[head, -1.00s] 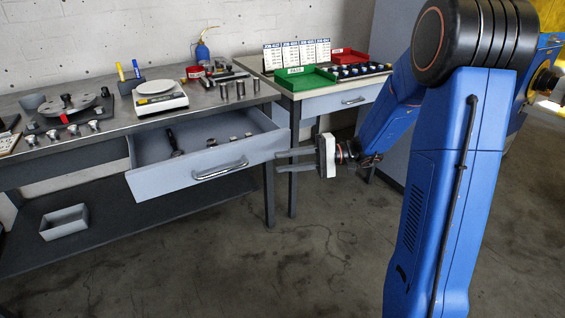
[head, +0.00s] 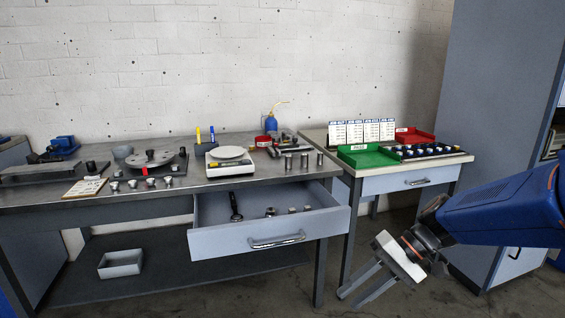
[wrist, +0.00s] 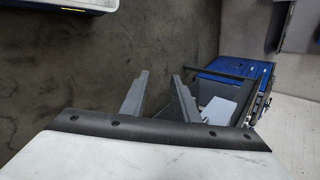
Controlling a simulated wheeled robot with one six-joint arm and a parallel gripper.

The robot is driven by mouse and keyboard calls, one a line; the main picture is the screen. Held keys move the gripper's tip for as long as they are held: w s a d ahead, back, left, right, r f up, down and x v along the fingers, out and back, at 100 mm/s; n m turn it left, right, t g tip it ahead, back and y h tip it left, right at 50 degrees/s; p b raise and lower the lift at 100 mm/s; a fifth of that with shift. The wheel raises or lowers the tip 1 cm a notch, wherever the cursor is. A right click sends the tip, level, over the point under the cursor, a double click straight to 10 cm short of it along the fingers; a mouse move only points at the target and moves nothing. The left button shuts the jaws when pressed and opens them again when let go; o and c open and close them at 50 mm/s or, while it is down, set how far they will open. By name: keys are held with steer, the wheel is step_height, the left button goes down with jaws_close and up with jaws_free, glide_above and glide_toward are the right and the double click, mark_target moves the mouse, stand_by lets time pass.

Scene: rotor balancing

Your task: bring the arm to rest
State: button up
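My gripper (head: 362,287) is at the lower right of the head view, in front of the right-hand table and clear of it. Its two fingers are apart with nothing between them. In the wrist view my gripper (wrist: 160,88) shows both grey fingers spread over the concrete floor. My blue arm reaches in from the right edge of the head view.
The workbench (head: 100,200) has an open drawer (head: 225,240) left of my gripper. A scale (head: 230,168) and a rotor stand (head: 152,160) are on it. The right table (head: 452,160) bears a green tray (head: 368,157) and a red tray (head: 415,138). A grey cabinet (head: 500,110) stands at right.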

steer(key=s+d+r+t+h, duration=0.1)
steer(key=s+d+t+h, duration=0.5)
steer(key=s+d+h, duration=0.3)
steer(key=s+d, duration=0.1)
steer(key=d, duration=0.2)
steer(key=shift+s+r+n, duration=0.35)
steer(key=shift+s+n, duration=0.05)
